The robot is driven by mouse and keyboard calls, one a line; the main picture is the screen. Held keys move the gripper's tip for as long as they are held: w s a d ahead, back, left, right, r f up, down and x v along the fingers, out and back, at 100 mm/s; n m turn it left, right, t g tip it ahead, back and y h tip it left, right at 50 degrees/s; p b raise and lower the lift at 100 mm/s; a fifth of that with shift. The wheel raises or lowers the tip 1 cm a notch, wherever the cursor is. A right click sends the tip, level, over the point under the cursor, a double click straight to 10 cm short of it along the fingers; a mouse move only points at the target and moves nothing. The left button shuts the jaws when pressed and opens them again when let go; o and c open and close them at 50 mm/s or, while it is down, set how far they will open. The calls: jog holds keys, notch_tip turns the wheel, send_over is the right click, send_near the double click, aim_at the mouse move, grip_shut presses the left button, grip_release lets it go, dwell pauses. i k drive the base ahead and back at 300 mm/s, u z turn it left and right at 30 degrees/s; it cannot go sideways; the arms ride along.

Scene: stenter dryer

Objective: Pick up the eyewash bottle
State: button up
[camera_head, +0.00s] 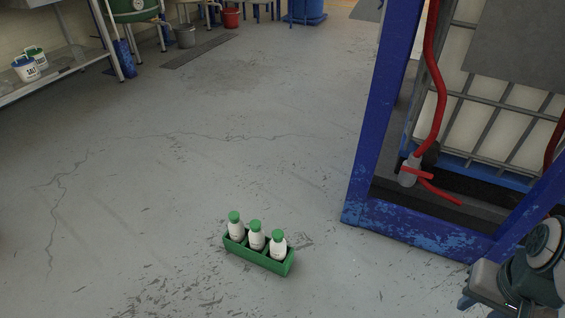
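Three white bottles with green caps stand upright in a row in a green open-topped holder (258,262) on the floor, in the lower middle of the head view. They are a left bottle (236,230), a middle bottle (256,240) and a right bottle (278,246). Their labels are too small to read, and their lower parts are hidden by the holder's wall. I cannot make out my gripper or its fingers in this view.
A blue frame (372,130) with a caged white tank (480,120) and red hose stands on the right. A grey rounded mechanism (530,275) fills the lower right corner; I cannot tell what it is. A bench (75,62) stands at upper left. Floor around the holder is clear.

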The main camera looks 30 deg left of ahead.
aim_at(235, 228)
jog(key=u, duration=0.75)
jog(key=i, duration=0.85)
jog(key=u, duration=1.4)
jog(key=i, duration=0.45)
jog(key=u, duration=0.35)
